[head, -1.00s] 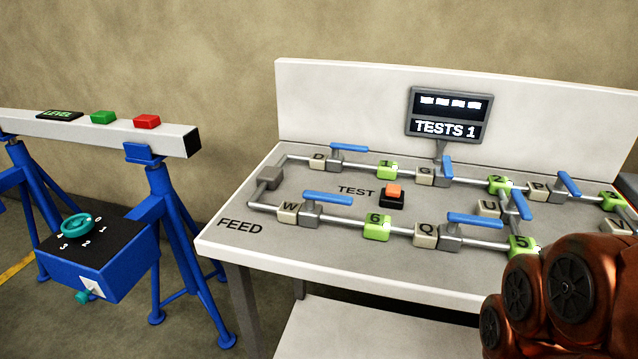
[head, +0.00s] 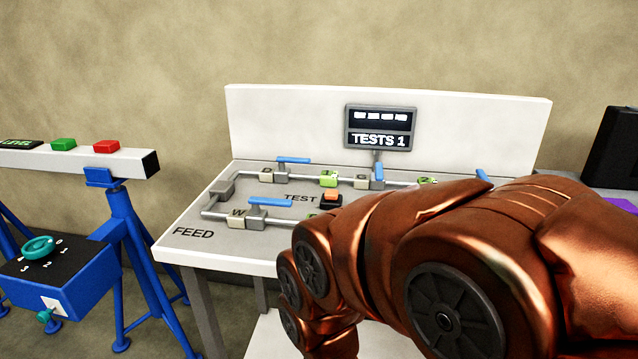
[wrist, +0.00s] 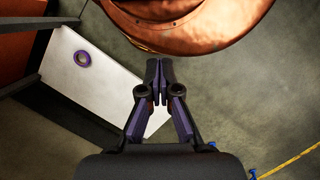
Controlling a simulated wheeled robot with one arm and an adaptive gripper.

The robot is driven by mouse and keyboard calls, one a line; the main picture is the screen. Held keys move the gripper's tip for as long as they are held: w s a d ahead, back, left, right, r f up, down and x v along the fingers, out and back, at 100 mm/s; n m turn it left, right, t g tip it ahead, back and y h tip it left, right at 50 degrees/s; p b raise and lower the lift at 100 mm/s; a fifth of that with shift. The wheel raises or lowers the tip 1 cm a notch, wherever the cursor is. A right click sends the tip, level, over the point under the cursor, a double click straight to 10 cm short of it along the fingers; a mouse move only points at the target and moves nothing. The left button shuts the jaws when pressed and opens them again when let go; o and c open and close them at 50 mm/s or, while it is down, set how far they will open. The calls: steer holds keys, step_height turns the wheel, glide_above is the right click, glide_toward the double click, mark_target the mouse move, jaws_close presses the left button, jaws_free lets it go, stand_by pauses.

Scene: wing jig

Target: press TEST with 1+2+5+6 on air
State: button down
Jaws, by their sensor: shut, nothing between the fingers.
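The TEST button (head: 331,195), orange on a black base, stands on the pipe panel (head: 190,240) in the head view. Blue-handled valves sit along the pipes, at D (head: 293,160), W (head: 268,202) and one farther right (head: 377,172). A green block (head: 328,178) is on the upper pipe. The display (head: 380,128) reads TESTS 1 under a row of white marks. My copper arm hides the panel's right part, including most numbered blocks. My gripper (wrist: 159,66) shows only in the wrist view, shut and empty, above the floor and away from the button.
A blue trestle (head: 140,250) with a beam, green and red buttons and a dial box (head: 50,270) stands to the left. A black case (head: 615,150) is at the far right. The wrist view shows a white board (wrist: 100,85) bearing a purple ring (wrist: 83,58).

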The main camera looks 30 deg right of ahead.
steer(key=shift+w+r, duration=0.1)
steer(key=w+d+r+m+t+p, duration=0.15)
steer(key=w+r+m+p, duration=0.35)
steer(key=w+r, duration=0.65)
step_height(320, 180, up, 18)
steer(key=f+m+t+p, duration=0.15)
steer(key=m+p, duration=0.85)
steer(key=m, duration=1.1)
glide_above(331, 192)
steer(key=r, duration=0.1)
steer(key=shift+w+d, duration=0.1)
steer(key=shift+d, duration=0.05)
steer(key=shift+f, duration=0.15)
steer(key=shift+f+p, duration=1.8)
steer(key=shift+f, duration=5.1)
